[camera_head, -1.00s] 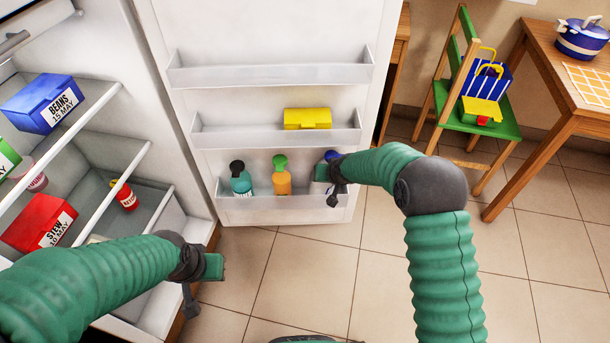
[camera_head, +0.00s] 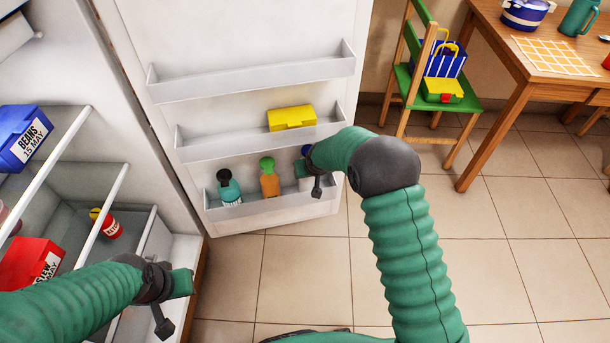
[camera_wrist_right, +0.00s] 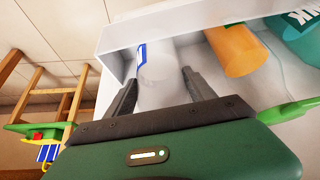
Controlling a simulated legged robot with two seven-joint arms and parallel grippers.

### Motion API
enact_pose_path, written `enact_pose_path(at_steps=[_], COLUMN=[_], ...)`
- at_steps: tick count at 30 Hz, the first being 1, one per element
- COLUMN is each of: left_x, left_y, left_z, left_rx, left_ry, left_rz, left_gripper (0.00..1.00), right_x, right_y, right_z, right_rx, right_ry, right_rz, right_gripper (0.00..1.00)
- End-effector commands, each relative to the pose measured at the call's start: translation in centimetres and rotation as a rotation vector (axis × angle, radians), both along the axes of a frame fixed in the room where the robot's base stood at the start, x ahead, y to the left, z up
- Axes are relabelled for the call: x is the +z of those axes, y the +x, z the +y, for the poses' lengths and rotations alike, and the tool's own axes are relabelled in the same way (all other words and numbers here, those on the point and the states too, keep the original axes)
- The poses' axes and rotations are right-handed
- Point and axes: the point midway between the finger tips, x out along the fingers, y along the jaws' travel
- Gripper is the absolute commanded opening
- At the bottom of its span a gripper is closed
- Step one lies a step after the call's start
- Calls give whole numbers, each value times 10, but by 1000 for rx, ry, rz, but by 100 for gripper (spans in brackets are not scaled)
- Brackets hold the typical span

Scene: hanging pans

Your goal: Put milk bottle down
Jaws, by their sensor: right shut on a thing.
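The milk bottle (camera_wrist_right: 158,66) is white with a blue mark in the right wrist view. It stands between the fingers of my right gripper (camera_wrist_right: 158,88), which is shut on it. The bottle is at the right end of the lowest door shelf (camera_head: 275,208). In the head view only its blue cap (camera_head: 305,150) and a little white show; my right gripper hides most of it. Whether its base touches the shelf floor is hidden. My left gripper (camera_head: 178,284) is low at the left, before the open fridge; its jaw opening is unclear.
An orange bottle (camera_head: 269,184) with a green top and a teal bottle (camera_head: 229,190) share the lowest shelf, left of the milk. A yellow box (camera_head: 292,118) is on the shelf above. A chair (camera_head: 437,90) and a table (camera_head: 545,60) stand at the right.

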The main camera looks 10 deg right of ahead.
Motion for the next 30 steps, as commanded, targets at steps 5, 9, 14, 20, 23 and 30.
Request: enact_pose_path(at_steps=[5,9,14,20,23,30], left_x=[-12,-13,-12,-13,-13,-13], left_y=[-1,0,0,0,0,0], left_z=[0,0,0,0,0,0], left_rx=[0,0,0,0,0,0], left_ry=[0,0,0,0,0,0], left_rz=[1,1,1,1,1,1], left_gripper=[0,0,0,0,0,0], right_x=[-12,-13,-12,-15,-15,-15], right_y=[0,0,0,-1,-1,-1], right_z=[0,1,2,2,2,2], right_rx=[1,1,1,1,1,1], right_ry=[3,2,2,2,2,2], right_rz=[-1,-2,-2,0,1,1], right_gripper=[0,0,0,68,81,85])
